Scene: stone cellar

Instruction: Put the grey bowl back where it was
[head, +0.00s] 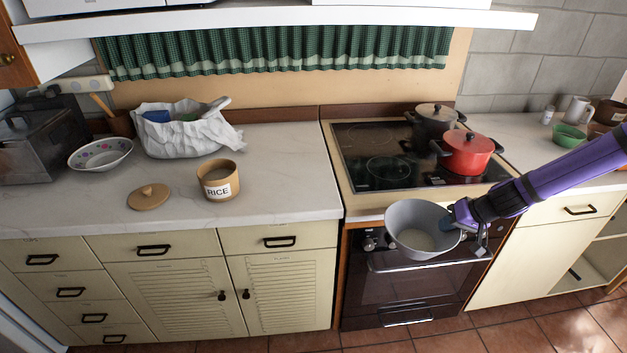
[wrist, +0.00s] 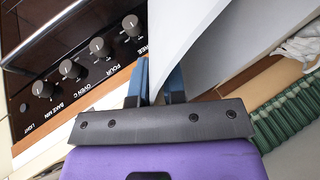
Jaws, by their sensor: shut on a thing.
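The grey bowl (head: 402,219) is in the air in front of the stove, tilted so its inside faces the head camera. Some pale content or a lighter bottom shows inside it. My gripper (head: 455,216) is shut on the bowl's right rim. In the wrist view, the blue fingertips of my gripper (wrist: 155,82) pinch the bowl's wall (wrist: 190,35), which fills the upper middle.
On the left counter (head: 285,160) are a rice jar (head: 220,181), its lid (head: 149,197), a patterned bowl (head: 100,154) and a white bag (head: 185,136). A red pot (head: 467,153) and a dark pot (head: 434,122) stand on the hob (head: 375,145). The counter right of the rice jar is clear.

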